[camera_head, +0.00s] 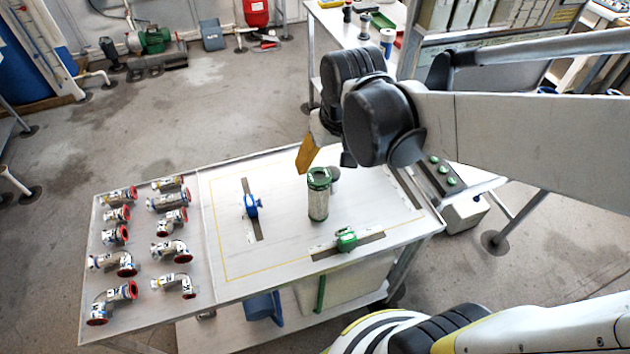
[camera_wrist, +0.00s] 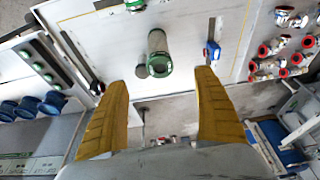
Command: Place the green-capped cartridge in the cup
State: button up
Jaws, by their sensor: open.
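The green-capped cartridge (camera_head: 318,201) is a grey cylinder with a green ring-like top, standing upright on the white worktable. It also shows in the wrist view (camera_wrist: 157,42), near top centre. A small grey round thing (camera_head: 334,177), probably the cup, stands right beside and partly behind the cartridge. In the wrist view this cup (camera_wrist: 142,71) is just left of the green cap. My gripper (camera_wrist: 161,76) is open and empty, with its yellow fingers wide apart. In the head view my gripper (camera_head: 307,155) is above the table's far side, behind the cartridge; only one yellow finger is clear.
A blue clamp (camera_head: 251,205) and a green clamp (camera_head: 346,239) sit on slotted rails either side of the cartridge. Several red-ended pipe elbows (camera_head: 115,264) fill the table's left part. A dark box with green buttons (camera_head: 440,172) stands beyond the right edge.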

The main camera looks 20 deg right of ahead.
jog(key=g, duration=0.2)
send_over(319, 176)
jog(key=s, duration=0.1)
notch_tip(319, 176, down, 5)
jog(key=shift+s+r, duration=0.1)
jog(key=f, duration=0.2)
jog(key=f+b, duration=0.1)
jog(key=f, duration=0.1)
jog(key=w+f+b, duration=0.1)
jog(key=f, duration=0.1)
jog(key=f+b, duration=0.1)
jog(key=f, duration=0.1)
jog(key=w+f+b, duration=0.1)
jog(key=f+b, duration=0.1)
jog(key=f, duration=0.1)
jog(key=shift+f, duration=0.25)
jog(key=shift+r, duration=0.1)
jog(key=c, duration=1.5)
jog(key=shift+o, duration=0.2)
